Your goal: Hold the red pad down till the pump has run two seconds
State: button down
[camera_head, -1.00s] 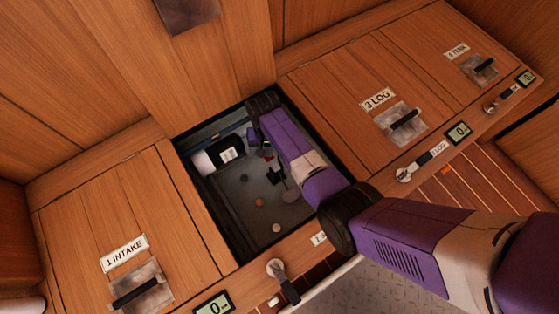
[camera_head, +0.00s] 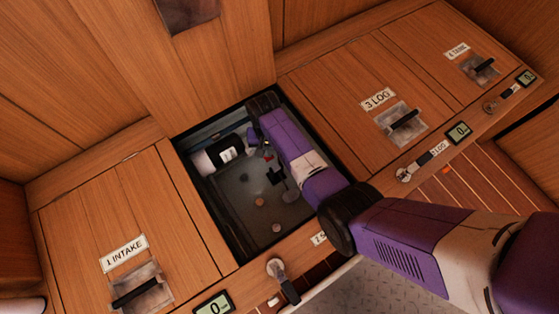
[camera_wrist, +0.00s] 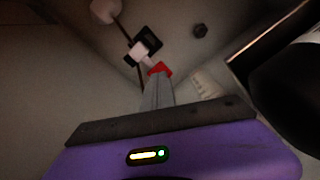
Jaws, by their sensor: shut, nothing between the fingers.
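The red pad (camera_wrist: 160,68) shows in the wrist view right at the tips of my gripper (camera_wrist: 157,78). The two grey fingers are shut together and meet the pad's near edge in the picture; I cannot tell how far it is pressed. In the head view my arm reaches down into the open compartment and hides most of the gripper and pad. A white and dark cylinder (camera_head: 222,152), perhaps the pump, lies at the compartment's left wall. Nothing visible tells whether it runs.
The open compartment has a dark rim (camera_head: 205,217) close around my arm. Closed lids marked 1 INTAKE (camera_head: 124,249) and 3 LOG (camera_head: 378,98) flank it. A small display (camera_head: 213,306) reads 0. A black fitting (camera_wrist: 143,47) and a hex nut (camera_wrist: 200,30) lie beyond the pad.

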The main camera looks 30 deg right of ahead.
jog(key=shift+f+b, duration=0.95)
jog(key=shift+f, duration=0.5)
dwell(2.5)
notch_tip(320, 180, up, 9)
jog(key=p, duration=0.9)
dwell(0.6)
